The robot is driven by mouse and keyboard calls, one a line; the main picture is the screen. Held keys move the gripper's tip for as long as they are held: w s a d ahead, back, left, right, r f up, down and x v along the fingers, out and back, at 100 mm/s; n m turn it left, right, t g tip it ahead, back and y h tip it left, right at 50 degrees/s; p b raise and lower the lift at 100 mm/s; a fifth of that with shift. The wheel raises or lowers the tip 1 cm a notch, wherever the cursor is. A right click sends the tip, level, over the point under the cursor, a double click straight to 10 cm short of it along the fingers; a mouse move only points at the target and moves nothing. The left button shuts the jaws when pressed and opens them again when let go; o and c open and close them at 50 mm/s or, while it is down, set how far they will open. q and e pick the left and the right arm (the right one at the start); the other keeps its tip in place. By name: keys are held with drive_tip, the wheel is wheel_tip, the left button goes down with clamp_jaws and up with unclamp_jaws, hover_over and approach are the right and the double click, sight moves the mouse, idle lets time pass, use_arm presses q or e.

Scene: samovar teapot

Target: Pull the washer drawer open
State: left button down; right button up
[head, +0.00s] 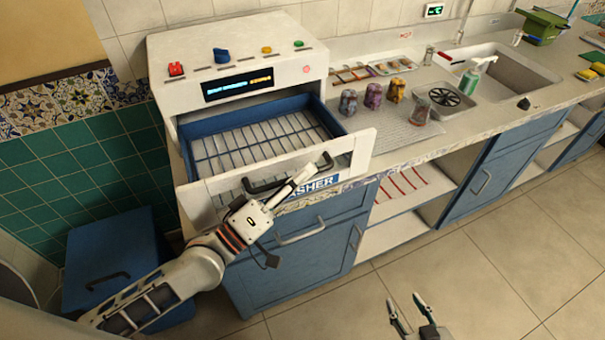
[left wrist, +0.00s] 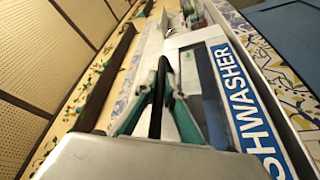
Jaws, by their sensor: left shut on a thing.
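The white drawer front (head: 352,150) carries a dark bar handle (head: 262,187). My left gripper (head: 298,182) is shut on this handle, and its fingers hide part of it. In the left wrist view the dark handle (left wrist: 158,95) runs between the fingers. My right gripper (head: 411,317) is open and empty, low in front of the cabinets.
Several patterned cups (head: 373,96) and a glass (head: 420,112) stand on the counter right of the washer. A sink (head: 505,75) lies further right. A blue bin (head: 110,265) stands on the floor at left. The floor in front of the cabinets is clear.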

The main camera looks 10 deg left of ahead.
use_arm(q)
drive_tip(key=c, duration=2.1)
unclamp_jaws()
drive_tip(key=shift+c, duration=0.2)
drive_tip(key=v, duration=1.2)
